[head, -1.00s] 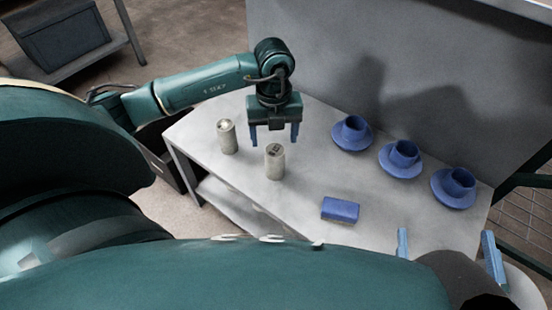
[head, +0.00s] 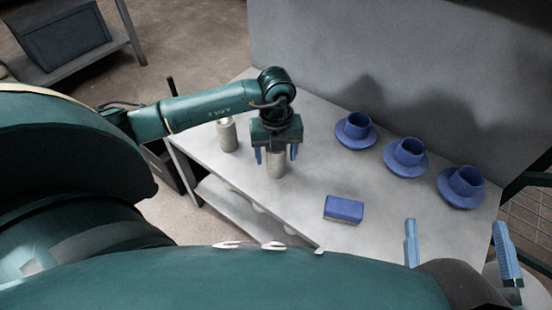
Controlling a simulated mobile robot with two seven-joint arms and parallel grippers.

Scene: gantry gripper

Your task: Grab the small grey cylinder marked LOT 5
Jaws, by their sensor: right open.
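Two small grey cylinders stand upright on the table. One (head: 227,136) is at the left; the other (head: 276,168) is nearer the middle, under my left gripper. I cannot read a LOT 5 mark on either. My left gripper (head: 276,155) points down with its blue fingers on either side of the middle cylinder. Gaps show between fingers and cylinder, so it is open; its body hides the cylinder's top. My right gripper (head: 459,248) is at the lower right, open and empty, its fingers wide apart.
Three blue cups on saucers (head: 354,130) (head: 406,156) (head: 462,186) stand in a row along the back of the table (head: 310,170). A blue block (head: 343,208) lies near the front. A grey wall (head: 400,70) rises behind. The middle right of the table is clear.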

